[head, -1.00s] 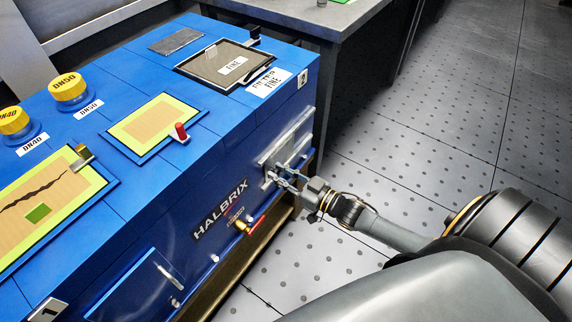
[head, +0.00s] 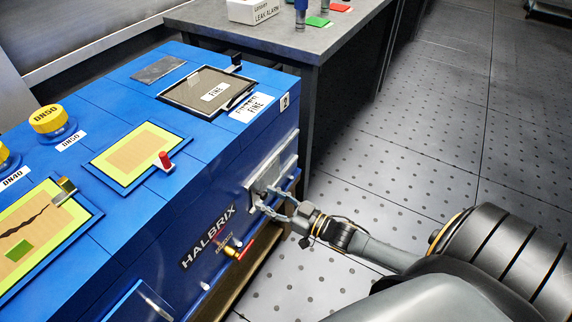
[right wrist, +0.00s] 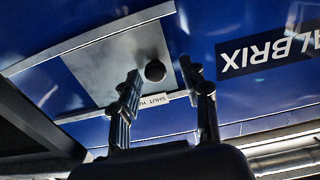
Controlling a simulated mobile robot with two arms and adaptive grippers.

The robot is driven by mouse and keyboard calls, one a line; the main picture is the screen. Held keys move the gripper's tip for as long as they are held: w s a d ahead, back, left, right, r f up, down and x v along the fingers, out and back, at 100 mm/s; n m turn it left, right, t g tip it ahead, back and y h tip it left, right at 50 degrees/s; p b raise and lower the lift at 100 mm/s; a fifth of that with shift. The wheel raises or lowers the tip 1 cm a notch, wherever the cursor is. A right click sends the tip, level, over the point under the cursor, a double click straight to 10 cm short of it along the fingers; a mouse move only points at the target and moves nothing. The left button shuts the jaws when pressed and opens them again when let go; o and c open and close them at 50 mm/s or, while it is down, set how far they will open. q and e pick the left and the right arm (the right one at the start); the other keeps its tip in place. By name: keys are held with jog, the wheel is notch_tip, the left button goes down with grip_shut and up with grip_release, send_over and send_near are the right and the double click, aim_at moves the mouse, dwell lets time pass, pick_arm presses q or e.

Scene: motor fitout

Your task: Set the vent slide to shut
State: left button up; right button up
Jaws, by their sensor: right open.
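The vent slide is a grey metal plate (head: 268,172) between rails on the side of the blue machine. In the right wrist view the plate (right wrist: 105,68) carries a dark round knob (right wrist: 155,71). A small label reading SHUT (right wrist: 153,99) sits by the rail near the knob. My right gripper (head: 267,198) is at the lower edge of the plate in the head view. In the right wrist view its open fingers (right wrist: 161,74) appear either side of the knob; I cannot tell whether they touch it. My left gripper is not in view.
The blue machine (head: 150,225) has a red-and-yellow valve handle (head: 238,248) below and left of my right gripper. A red-knobbed lever (head: 165,160) and a filter tray (head: 205,90) are on top. A grey bench (head: 300,45) stands behind. The tiled floor at right is clear.

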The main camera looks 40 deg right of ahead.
jog(key=v, duration=1.1)
